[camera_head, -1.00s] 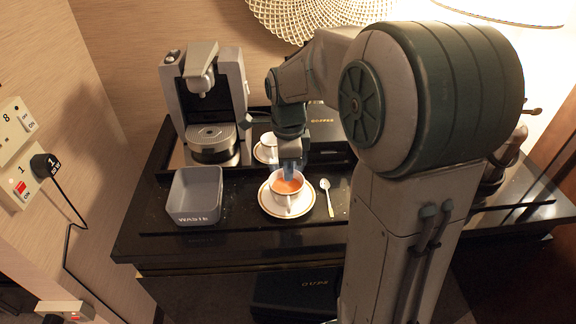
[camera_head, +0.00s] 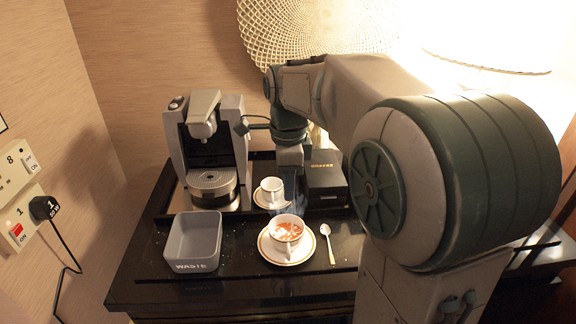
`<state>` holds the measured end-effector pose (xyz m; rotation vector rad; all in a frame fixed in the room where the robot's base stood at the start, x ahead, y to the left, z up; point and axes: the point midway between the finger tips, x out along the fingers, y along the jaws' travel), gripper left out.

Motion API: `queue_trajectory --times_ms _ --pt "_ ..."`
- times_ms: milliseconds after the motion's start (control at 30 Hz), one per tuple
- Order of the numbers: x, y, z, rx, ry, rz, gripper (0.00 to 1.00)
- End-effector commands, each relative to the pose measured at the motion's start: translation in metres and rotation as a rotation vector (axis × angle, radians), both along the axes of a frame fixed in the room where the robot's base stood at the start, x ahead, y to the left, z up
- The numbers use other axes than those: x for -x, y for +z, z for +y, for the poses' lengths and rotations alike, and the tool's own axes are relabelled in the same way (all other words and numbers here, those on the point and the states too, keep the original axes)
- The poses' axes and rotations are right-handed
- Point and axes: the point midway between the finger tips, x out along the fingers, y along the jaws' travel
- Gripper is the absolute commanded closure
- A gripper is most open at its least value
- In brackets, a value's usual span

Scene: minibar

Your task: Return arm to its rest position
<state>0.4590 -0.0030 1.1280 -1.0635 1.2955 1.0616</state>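My arm comes in from the right and bends down over the counter. My gripper (camera_head: 290,186) points down above and just behind the front cup, apart from it. Its fingers look blurred and bluish, so I cannot tell whether they are open or shut, and I see nothing clearly held. The front white cup (camera_head: 287,246) stands upright on a gold-rimmed saucer (camera_head: 267,252) and holds something red with white patches on top.
A coffee machine (camera_head: 207,150) stands at the back left, with a grey WASTE bin (camera_head: 193,267) in front. A second cup (camera_head: 271,191) on a saucer and a black box (camera_head: 325,176) stand close around my gripper. A spoon (camera_head: 327,240) lies right of the front saucer.

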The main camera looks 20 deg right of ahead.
Motion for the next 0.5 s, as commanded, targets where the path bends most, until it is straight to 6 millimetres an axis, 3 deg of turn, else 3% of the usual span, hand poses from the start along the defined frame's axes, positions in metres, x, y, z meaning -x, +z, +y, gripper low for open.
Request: queue_trajectory --times_ms 200,367,500 --pt "-0.001 0.035 0.0 -0.001 0.001 -0.001 0.63" --pt "0.003 0.043 0.001 0.001 0.026 -0.003 0.63" --pt "0.018 0.038 0.002 0.008 0.171 -0.024 0.63"
